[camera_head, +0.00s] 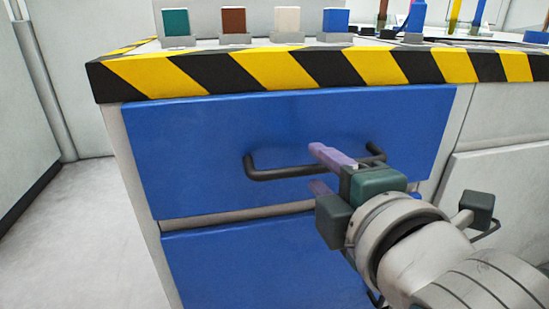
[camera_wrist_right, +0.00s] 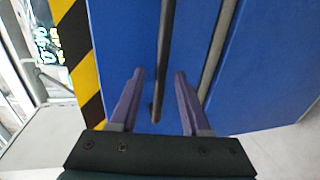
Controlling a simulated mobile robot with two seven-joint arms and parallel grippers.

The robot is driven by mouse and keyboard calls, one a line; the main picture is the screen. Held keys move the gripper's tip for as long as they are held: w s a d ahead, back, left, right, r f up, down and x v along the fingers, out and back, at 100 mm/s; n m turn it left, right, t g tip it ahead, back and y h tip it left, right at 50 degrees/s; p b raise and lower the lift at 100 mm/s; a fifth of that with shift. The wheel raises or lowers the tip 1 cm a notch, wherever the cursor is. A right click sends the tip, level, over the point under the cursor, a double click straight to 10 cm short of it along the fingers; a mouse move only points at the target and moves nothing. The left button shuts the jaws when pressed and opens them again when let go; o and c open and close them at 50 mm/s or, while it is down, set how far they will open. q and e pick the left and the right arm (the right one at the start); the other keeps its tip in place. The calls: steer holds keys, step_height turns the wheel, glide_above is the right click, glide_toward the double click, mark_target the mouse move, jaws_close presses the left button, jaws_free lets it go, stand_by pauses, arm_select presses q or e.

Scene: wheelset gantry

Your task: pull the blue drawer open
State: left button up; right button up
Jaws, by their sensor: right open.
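The upper blue drawer (camera_head: 200,150) has a dark bar handle (camera_head: 275,173) across its front. The drawer front sits close under the tabletop edge and looks shut. My right gripper (camera_head: 315,167) is open at the handle, one purple finger above the bar and one below. In the right wrist view the blue drawer front (camera_wrist_right: 125,35) fills the middle, and the handle bar (camera_wrist_right: 164,55) runs between the two fingers of the right gripper (camera_wrist_right: 160,74). I cannot tell whether either finger touches the bar. My left gripper is not in view.
A second blue drawer (camera_head: 255,265) lies below, past a grey strip. The tabletop edge with yellow and black stripes (camera_head: 280,70) overhangs above. Teal (camera_head: 175,22), brown (camera_head: 234,20), white (camera_head: 287,19) and blue (camera_head: 336,20) blocks stand on top. Floor at the left (camera_head: 70,240) is clear.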

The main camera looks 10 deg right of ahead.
steer(key=shift+x, duration=0.95)
jaws_close()
stand_by(0.8)
